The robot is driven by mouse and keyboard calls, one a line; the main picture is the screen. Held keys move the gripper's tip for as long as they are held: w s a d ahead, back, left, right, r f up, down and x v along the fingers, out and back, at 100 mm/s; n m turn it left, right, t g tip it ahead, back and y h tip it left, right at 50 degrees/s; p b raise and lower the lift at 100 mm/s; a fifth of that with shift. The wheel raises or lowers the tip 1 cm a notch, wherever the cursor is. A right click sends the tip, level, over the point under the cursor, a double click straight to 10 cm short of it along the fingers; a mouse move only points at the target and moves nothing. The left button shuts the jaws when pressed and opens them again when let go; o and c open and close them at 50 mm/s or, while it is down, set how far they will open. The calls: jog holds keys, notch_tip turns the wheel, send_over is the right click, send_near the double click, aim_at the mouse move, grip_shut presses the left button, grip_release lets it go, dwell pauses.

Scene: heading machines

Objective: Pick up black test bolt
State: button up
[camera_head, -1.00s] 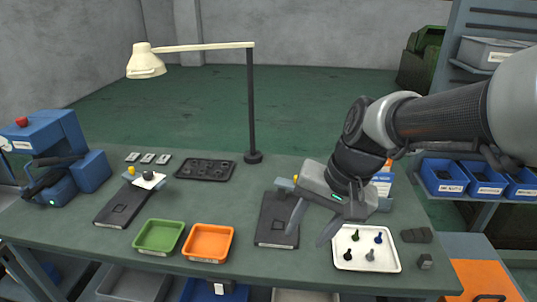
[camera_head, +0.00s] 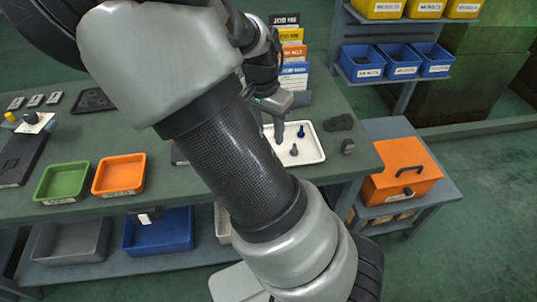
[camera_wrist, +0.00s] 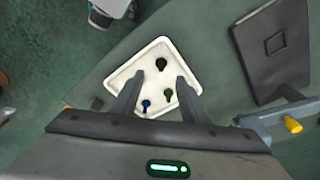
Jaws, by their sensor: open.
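The white tray (camera_head: 312,156) lies on the green bench, partly behind my arm in the head view. A blue bolt (camera_head: 301,131) and a grey bolt (camera_head: 293,150) stand in it. The black test bolt is hidden there. In the wrist view, the black bolt (camera_wrist: 161,64) shows in the tray (camera_wrist: 151,48) between and just beyond my fingertips. The blue bolt (camera_wrist: 146,104) and a green bolt (camera_wrist: 168,94) are nearer my palm. The grey bolt is not visible there. My gripper (camera_wrist: 160,79) is open and empty above the tray; in the head view (camera_head: 278,132) one finger shows.
Colored job folders (camera_head: 293,55) stand behind the tray. Dark pieces (camera_head: 340,122) and a small block (camera_head: 348,146) lie to its right. Green (camera_head: 62,183) and orange (camera_head: 119,176) bins sit left. An orange toolbox (camera_head: 400,177) is on a lower stand. A dark flat pad (camera_wrist: 275,48) lies beside the tray.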

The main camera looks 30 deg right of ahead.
jog(key=f, duration=0.3)
jog(key=d+f+b, duration=0.1)
jog(key=f, duration=0.2)
jog(key=w+f+b, duration=0.1)
jog(key=f, duration=0.2)
jog(key=shift+d, duration=0.2)
jog(key=shift+r, duration=0.1)
jog(key=shift+c, duration=0.3)
grip_shut()
